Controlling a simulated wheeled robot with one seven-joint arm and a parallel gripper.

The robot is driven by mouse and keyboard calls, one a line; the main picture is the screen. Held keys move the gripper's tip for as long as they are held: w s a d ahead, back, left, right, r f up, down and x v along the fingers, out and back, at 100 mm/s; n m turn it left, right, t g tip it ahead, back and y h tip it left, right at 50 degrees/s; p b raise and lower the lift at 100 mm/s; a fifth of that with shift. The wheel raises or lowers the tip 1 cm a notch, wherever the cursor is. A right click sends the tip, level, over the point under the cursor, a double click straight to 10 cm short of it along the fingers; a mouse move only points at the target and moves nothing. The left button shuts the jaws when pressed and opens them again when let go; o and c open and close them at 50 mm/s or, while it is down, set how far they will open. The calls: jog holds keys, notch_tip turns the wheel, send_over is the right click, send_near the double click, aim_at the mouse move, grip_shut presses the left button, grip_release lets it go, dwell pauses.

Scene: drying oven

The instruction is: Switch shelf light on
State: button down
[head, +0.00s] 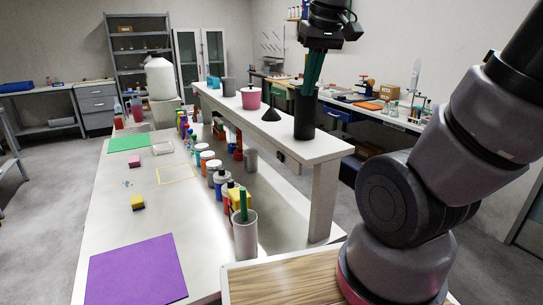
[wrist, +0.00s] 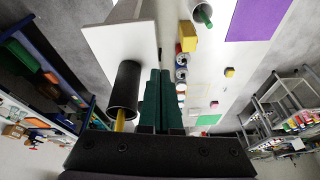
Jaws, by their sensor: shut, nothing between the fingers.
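The raised white shelf (head: 318,149) runs along the bench, and its near end also shows in the wrist view (wrist: 118,45). A small dark box (head: 280,156), perhaps the light switch, sits on the shelf's front edge. I cannot make out its position, nor tell whether the shelf light is on. My gripper (head: 309,86) has dark green fingers, shut together and empty, pointing down over the near part of the shelf. In the wrist view the fingers (wrist: 158,72) are beside the shelf edge. No contact with the dark box shows.
A tall black cup (head: 305,121) stands on the shelf close to my fingers; it also shows in the wrist view (wrist: 124,88). A pink pot (head: 251,99) stands farther back. Several bottles and a white cup (head: 245,238) line the bench below. A purple mat (head: 137,270) lies front left.

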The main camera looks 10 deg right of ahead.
jog(key=w+a+f+n+g+h, duration=0.1)
jog(key=w+a+f+n+h, duration=0.3)
jog(key=a+f+n, duration=0.3)
jog(key=w+a+f+n+g+h, duration=0.1)
jog(key=w+a+f+n+h, duration=0.4)
jog(key=a+n, duration=0.5)
notch_tip(320, 180, down, 2)
jog(key=shift+f+n+h, duration=0.15)
jog(key=shift+n+h, duration=0.35)
jog(key=shift+n, duration=0.3)
jog(key=shift+w, duration=0.1)
send_near(280, 157)
jog(key=d+f, duration=0.3)
jog(key=f, duration=0.3)
jog(key=shift+w+d+r, duration=0.2)
jog(key=shift+w+d, duration=0.05)
jog(key=shift+d, duration=0.3)
